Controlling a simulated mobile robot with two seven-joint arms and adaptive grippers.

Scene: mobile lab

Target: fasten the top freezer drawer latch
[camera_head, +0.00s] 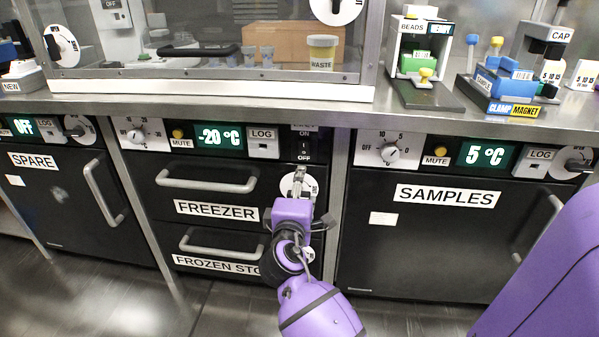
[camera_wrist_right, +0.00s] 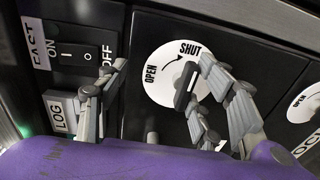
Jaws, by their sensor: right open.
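The top freezer drawer latch is a white dial (camera_wrist_right: 160,74) marked OPEN and SHUT, with a curved arrow and a black handle (camera_wrist_right: 184,88). In the head view the dial (camera_head: 287,184) shows partly behind my right gripper (camera_head: 299,177), at the right of the top freezer drawer (camera_head: 190,200). In the right wrist view my right gripper (camera_wrist_right: 164,66) is open, its fingers either side of the handle. The handle is close to the right-hand finger; I cannot tell whether they touch. The handle's lower end points away from the SHUT mark. My left gripper is not in view.
The lower drawer's dial (camera_wrist_right: 306,102) shows at the right edge of the wrist view. An ON/OFF rocker switch (camera_wrist_right: 79,54) and LOG button (camera_wrist_right: 61,110) lie near the left-hand finger. The freezer drawer handle (camera_head: 206,184) sticks out left of my gripper.

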